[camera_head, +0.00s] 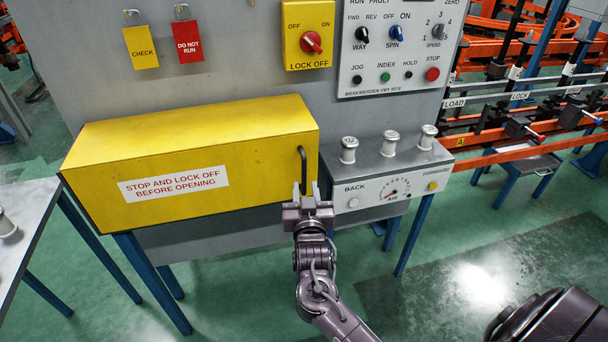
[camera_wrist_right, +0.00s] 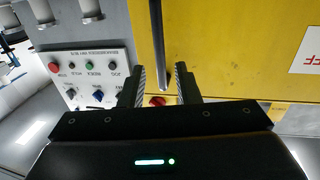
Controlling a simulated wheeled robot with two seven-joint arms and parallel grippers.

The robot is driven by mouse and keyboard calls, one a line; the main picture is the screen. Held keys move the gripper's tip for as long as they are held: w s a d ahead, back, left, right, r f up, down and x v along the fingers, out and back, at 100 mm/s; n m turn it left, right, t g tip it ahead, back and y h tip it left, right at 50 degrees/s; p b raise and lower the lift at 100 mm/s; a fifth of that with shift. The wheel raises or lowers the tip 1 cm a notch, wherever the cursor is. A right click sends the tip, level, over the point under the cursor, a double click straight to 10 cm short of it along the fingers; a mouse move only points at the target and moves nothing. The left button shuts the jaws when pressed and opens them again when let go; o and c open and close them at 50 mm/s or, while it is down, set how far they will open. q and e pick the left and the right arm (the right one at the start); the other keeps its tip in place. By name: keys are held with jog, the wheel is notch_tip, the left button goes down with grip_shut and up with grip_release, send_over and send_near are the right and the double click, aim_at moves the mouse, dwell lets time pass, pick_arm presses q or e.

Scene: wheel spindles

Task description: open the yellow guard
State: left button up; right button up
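The yellow guard (camera_head: 190,160) is a long box-shaped cover on the grey machine, and it looks closed. Its front has a "STOP AND LOCK OFF BEFORE OPENING" label and, at its right end, a dark upright bar handle (camera_head: 303,165). My right gripper (camera_head: 308,189) is at the lower part of this handle, fingers pointing at the guard. In the right wrist view, the handle (camera_wrist_right: 158,45) runs between the two open fingers (camera_wrist_right: 160,85), with a gap seen on each side. My left gripper is not in view.
A grey ledge with several silver spindles (camera_head: 389,143) and a gauge panel (camera_head: 390,190) stands just right of the guard. Above are a yellow lock-off switch (camera_head: 309,42) and a control panel (camera_head: 400,45). A grey table (camera_head: 22,230) stands at left.

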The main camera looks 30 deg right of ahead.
aim_at(304, 176)
jog(key=x, duration=0.6)
jog(key=shift+w+d, duration=0.15)
jog(key=shift+w, duration=0.1)
grip_shut()
